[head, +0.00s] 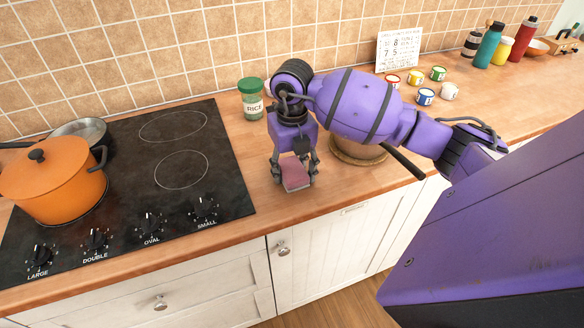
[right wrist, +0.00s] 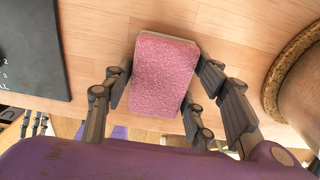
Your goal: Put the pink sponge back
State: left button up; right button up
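The pink sponge (head: 295,173) is between the fingers of my right gripper (head: 294,178), over the wooden counter just right of the black hob. In the right wrist view the sponge (right wrist: 164,75) shows its rough pink face, with the fingers of my right gripper (right wrist: 160,90) against both long sides. The gripper is closed on it. I cannot tell whether the sponge's underside touches the counter. My left gripper is not in the head view; small dark finger-like parts at the lower left of the right wrist view may be it (right wrist: 36,124).
The hob (head: 130,180) carries an orange pot (head: 52,185) and a pan (head: 80,130). A green-lidded rice jar (head: 252,103) stands behind my gripper. A round cork-coloured item (head: 345,152) is partly hidden by my arm. Small cups, a calendar (head: 398,48) and bottles stand farther right.

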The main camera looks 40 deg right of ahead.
aim_at(292, 169)
jog(key=shift+o, duration=0.7)
jog(key=shift+r, duration=0.2)
notch_tip(292, 169, up, 12)
dwell(0.4)
